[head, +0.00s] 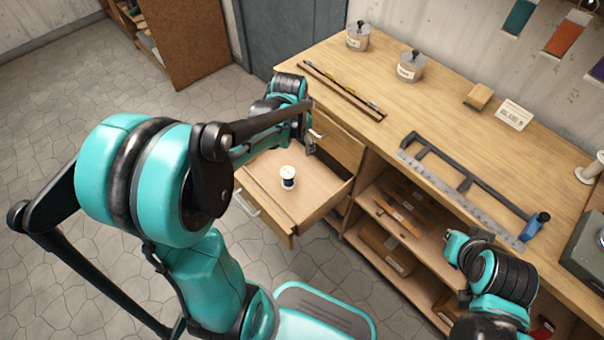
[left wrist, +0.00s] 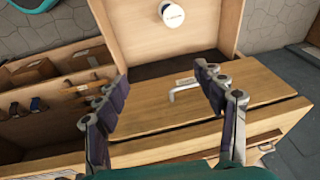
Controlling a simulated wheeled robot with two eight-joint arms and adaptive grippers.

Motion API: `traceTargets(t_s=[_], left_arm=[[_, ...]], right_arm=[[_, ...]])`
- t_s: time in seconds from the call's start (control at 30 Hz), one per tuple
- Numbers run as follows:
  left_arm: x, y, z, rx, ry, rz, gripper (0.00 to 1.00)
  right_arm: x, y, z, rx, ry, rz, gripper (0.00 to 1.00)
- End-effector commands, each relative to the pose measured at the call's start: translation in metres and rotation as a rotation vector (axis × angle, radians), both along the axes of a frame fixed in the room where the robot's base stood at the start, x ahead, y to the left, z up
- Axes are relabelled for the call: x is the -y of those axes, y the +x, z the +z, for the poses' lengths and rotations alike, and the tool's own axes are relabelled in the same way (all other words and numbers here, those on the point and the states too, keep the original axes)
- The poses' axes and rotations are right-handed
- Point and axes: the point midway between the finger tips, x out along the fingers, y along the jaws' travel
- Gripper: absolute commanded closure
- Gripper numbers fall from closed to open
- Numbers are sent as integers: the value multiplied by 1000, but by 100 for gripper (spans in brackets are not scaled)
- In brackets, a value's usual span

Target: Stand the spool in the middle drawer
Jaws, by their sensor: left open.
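The spool (head: 288,177), white-ended with dark thread, stands upright on the floor of the pulled-out middle drawer (head: 262,192). It also shows at the top of the left wrist view (left wrist: 172,13), clear of my fingers. My left gripper (head: 311,142) is open and empty, just in front of the closed top drawer (head: 340,143), above the open one. In the left wrist view the top drawer's handle (left wrist: 185,88) appears between the spread fingers (left wrist: 160,98). Of my right arm only the wrist part shows at the lower right; its fingers are hidden.
The workbench top (head: 440,135) carries two lidded jars (head: 409,66), thin rods (head: 345,90), a black-framed tool (head: 465,178) and a steel ruler (head: 455,200). Open shelves (head: 385,235) with tools and boxes lie right of the drawers. The floor left of the drawers is clear.

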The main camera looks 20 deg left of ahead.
Motion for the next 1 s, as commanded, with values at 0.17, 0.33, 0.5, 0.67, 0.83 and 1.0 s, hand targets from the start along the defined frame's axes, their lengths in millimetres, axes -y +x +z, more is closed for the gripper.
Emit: traceTargets(t_s=[0.17,0.33,0.5,0.67,0.83,1.0], left_arm=[[34,-48,47,125,-31,99,31],[59,-93,69,240,-84,194,31],[76,-128,74,331,-144,268,31],[83,-144,72,376,-181,307,31],[85,-147,72,388,-191,316,31],[84,-147,72,387,-190,315,31]], right_arm=[[0,0,0,0,0,0,100],[0,0,0,0,0,0,100],[0,0,0,0,0,0,100],[0,0,0,0,0,0,100],[0,0,0,0,0,0,100],[0,0,0,0,0,0,100]])
